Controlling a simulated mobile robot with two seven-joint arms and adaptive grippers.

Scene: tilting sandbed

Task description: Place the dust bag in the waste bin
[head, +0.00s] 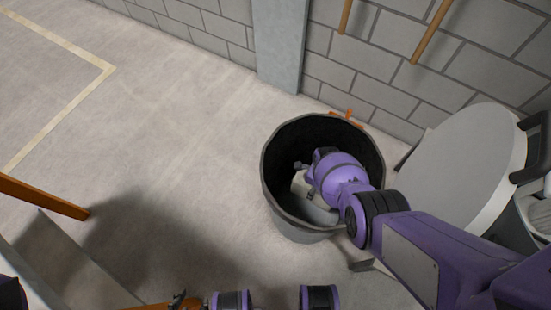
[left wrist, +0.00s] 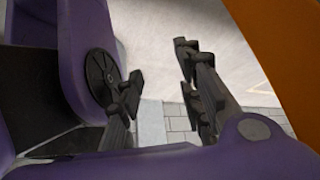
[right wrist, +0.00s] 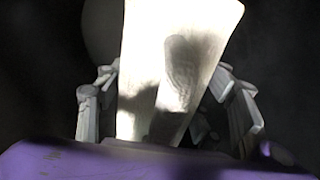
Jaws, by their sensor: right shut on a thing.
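The waste bin (head: 287,224) is a dark, round, open-topped bin standing on the floor right of centre in the head view. My right arm reaches down through its mouth. The dust bag (right wrist: 180,55) is pale cream and fills the middle of the right wrist view. My right gripper (right wrist: 170,98) is shut on it, a finger on each side. In the head view part of the pale bag (head: 302,187) shows inside the bin, below the rim. Whether it touches the bottom is hidden. My left gripper (left wrist: 160,85) is open and empty, away from the bin.
A large round pale grey lid or drum top (head: 460,165) is close to the right of the bin. A block wall (head: 370,90) with a grey pillar (head: 279,45) stands behind. An orange beam (head: 42,197) is at the left. The floor left of the bin is clear.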

